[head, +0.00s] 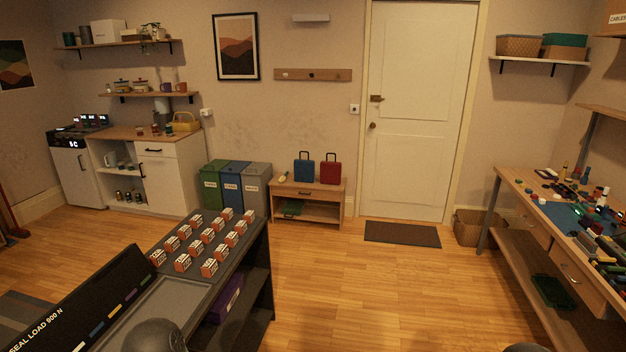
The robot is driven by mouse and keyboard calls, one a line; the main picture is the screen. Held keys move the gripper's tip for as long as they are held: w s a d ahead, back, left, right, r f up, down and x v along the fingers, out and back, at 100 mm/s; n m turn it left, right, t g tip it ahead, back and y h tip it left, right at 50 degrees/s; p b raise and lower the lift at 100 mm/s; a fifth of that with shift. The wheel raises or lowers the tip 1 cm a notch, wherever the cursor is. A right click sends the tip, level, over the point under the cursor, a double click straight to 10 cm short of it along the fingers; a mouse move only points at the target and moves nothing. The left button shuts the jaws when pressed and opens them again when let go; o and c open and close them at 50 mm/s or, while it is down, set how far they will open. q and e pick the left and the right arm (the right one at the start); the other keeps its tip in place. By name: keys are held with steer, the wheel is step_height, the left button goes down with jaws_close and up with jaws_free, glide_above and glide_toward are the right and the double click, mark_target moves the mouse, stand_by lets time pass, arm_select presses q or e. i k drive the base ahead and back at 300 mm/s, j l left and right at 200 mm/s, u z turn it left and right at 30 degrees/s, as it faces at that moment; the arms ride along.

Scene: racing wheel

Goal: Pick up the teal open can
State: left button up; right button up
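I cannot pick out a teal open can for certain. Several small can-like items (128,196) stand on the lower shelf of the white cabinet at the left; they are too small to tell colour or whether they are open. A few small jars or cans (155,129) stand on the cabinet's wooden top. A dark teal-green canister (68,39) stands on the upper wall shelf; its top is not clear. Neither gripper shows. Only rounded dark parts, likely of my own arms, show at the bottom edge.
A dark bench (252,250) with rows of orange-and-white boxes (183,262) stands close at front left. Three bins (233,184) and a low wooden table (320,192) line the back wall. A cluttered workbench (510,178) is at right. The middle wooden floor (380,290) is clear.

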mark_target(168, 127)
steer(key=i+z, duration=0.2)
steer(key=i, duration=2.8)
steer(key=i+l+u, duration=0.1)
steer(key=i, duration=0.9)
steer(key=i+j+u, duration=0.1)
steer(key=i+u, duration=0.6)
steer(key=i, duration=0.25)
steer(key=i+l+u, duration=0.2)
steer(key=i+u, duration=0.15)
steer(key=i+l+u, duration=0.35)
steer(key=i, duration=0.15)
steer(key=i+j+u, duration=0.3)
steer(key=i+u, duration=0.15)
steer(key=i, duration=0.15)
steer(key=i+j+u, duration=0.1)
steer(key=i+u, duration=0.35)
steer(key=i, duration=0.2)
steer(key=i+j+z, duration=0.2)
steer(key=i+j, duration=0.2)
steer(key=i+j+z, duration=0.2)
steer(key=i+j, duration=0.2)
steer(key=j, duration=0.3)
